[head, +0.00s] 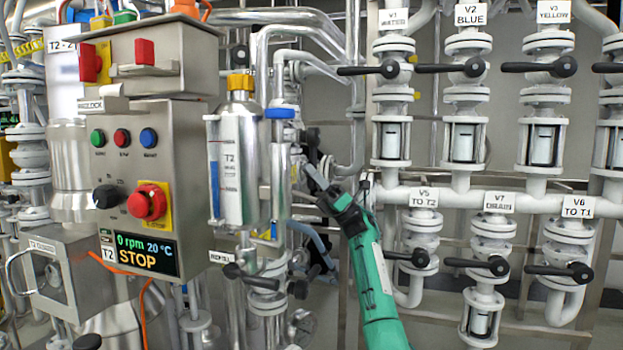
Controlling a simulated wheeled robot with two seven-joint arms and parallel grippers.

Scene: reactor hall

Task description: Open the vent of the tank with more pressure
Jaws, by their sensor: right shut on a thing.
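My right gripper (316,177) is at the end of the green arm that comes in from below. It is shut on a dark handle (311,147) at the pipework just right of the small T2 vessel (239,180). The grip is small in the picture, and I cannot tell whether the handle is a vent. The T2 vessel is grey with a yellow cap and a blue level strip. A round gauge (301,326) sits low below it; its reading is too small to tell. My left gripper is not in view.
A T2 control box (140,190) with buttons and a display reading "0 rpm 20 °C STOP" stands left. To the right, a white pipe manifold (450,199) carries several black-levered valves, including V1 (390,70) and V5 (421,258). Pipes crowd the gripper.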

